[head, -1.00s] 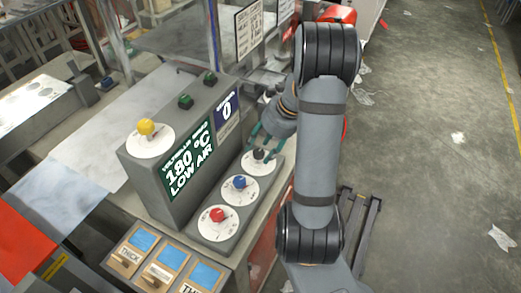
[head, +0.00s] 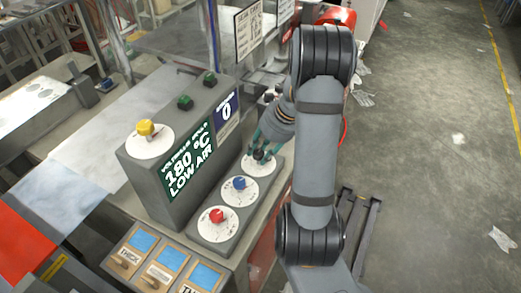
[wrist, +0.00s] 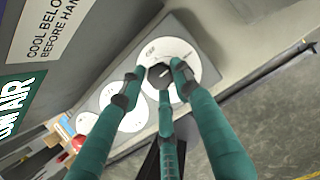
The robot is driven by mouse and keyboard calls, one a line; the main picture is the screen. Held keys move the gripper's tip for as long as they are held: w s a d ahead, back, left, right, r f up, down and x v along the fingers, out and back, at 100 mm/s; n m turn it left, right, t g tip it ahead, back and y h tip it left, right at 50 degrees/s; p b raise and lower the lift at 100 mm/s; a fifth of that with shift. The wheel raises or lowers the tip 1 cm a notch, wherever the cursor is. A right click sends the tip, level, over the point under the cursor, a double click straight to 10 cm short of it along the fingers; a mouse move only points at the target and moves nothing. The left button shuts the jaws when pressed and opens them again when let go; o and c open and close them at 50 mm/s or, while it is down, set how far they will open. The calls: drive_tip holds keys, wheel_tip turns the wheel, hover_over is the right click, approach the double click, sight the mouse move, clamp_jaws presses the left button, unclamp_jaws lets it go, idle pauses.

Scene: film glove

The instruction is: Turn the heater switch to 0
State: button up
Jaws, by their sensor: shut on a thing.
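A black knob (head: 258,155) sits on a white round dial plate at the far end of the low row on the grey control box. My gripper (head: 262,149), with green fingers, is shut on this black knob from above. In the wrist view the fingertips (wrist: 158,72) close around the knob (wrist: 160,70), which they partly hide. The dial plate (wrist: 190,52) around it shows, but its small marks are too blurred to read. A blue panel (head: 227,111) above the black knob shows 0.
A blue knob (head: 239,183) and a red knob (head: 217,215) sit nearer in the same row. A yellow knob (head: 146,127) and green buttons (head: 185,102) are on the raised box. Labelled blocks (head: 163,273) stand in front.

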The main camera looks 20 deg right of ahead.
drive_tip(key=shift+w+r, duration=0.2)
drive_tip(key=shift+w, duration=0.05)
drive_tip(key=shift+c, duration=1.3)
drive_tip(key=shift+w+r+n, duration=0.1)
drive_tip(key=shift+n, duration=0.2)
drive_tip(key=n+g+p, duration=0.1)
drive_tip(key=n, duration=0.2)
drive_tip(key=shift+w+y, duration=0.1)
drive_tip(key=shift+y, duration=0.3)
drive_tip(key=n+g+p, duration=0.1)
drive_tip(key=n, duration=0.1)
drive_tip(key=n+p, duration=0.1)
drive_tip(key=n, duration=0.2)
drive_tip(key=shift+w+g, duration=0.1)
drive_tip(key=shift+g, duration=0.3)
drive_tip(key=n+g+p, duration=0.1)
drive_tip(key=n, duration=0.1)
drive_tip(key=n+g+p, duration=0.1)
drive_tip(key=n+p, duration=0.1)
drive_tip(key=n, duration=0.1)
drive_tip(key=shift+w+a, duration=0.15)
drive_tip(key=shift+a, duration=0.05)
drive_tip(key=shift+n+g+h+p, duration=0.5)
drive_tip(key=shift+n+g+p, duration=0.3)
drive_tip(key=shift+n, duration=1.4)
drive_tip(key=shift+a, duration=0.1)
drive_tip(key=o, duration=1)
drive_tip(key=shift+o, duration=0.5)
